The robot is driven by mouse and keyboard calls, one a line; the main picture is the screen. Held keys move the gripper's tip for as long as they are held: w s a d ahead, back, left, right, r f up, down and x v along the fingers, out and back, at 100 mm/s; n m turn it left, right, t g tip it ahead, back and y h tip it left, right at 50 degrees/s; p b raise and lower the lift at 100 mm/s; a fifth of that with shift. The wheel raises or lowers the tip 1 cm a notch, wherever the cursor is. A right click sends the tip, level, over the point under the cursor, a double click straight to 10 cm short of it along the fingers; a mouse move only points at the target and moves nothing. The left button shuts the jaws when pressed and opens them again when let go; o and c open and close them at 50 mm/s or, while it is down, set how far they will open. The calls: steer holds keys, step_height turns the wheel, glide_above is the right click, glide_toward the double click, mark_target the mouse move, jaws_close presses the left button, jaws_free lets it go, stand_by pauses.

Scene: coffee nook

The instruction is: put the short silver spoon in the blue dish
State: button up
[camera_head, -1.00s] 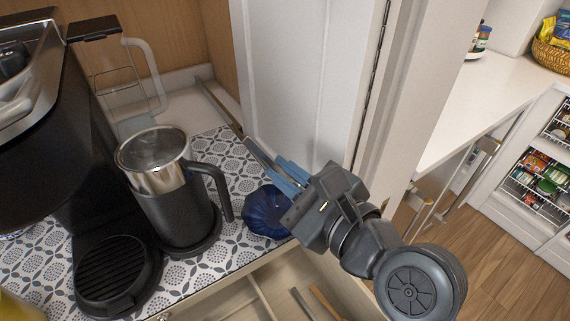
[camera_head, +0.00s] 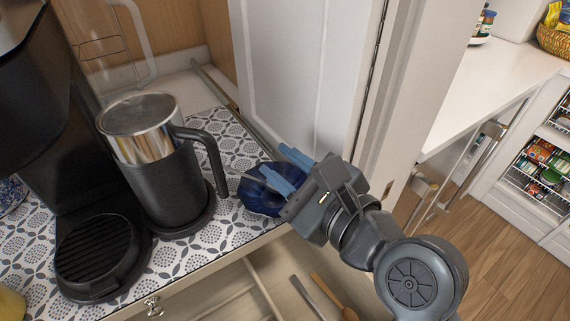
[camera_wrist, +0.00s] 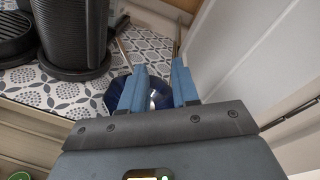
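The blue dish (camera_head: 256,200) sits on the patterned counter mat, right of the metal-topped jug. It also shows beneath my fingers in the wrist view (camera_wrist: 97,106). The short silver spoon (camera_head: 243,176) appears to lie with one end in the dish and its thin handle sticking out over the left rim; the handle also shows in the wrist view (camera_wrist: 124,52). My gripper (camera_head: 271,158) is above the dish with its two blue fingers apart. A bright patch in the dish shows between them, apparently the spoon's bowl. My fingers partly hide the dish.
The black jug (camera_head: 172,180) stands close left of the dish, beside a coffee machine (camera_head: 100,250). A white door panel (camera_head: 300,80) rises close behind my gripper. An open drawer (camera_head: 225,290) below holds a metal utensil and a wooden one. A long rod lies along the back wall.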

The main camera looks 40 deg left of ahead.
steer(key=shift+o, duration=0.8)
step_height(320, 180, up, 7)
steer(key=p, duration=0.6)
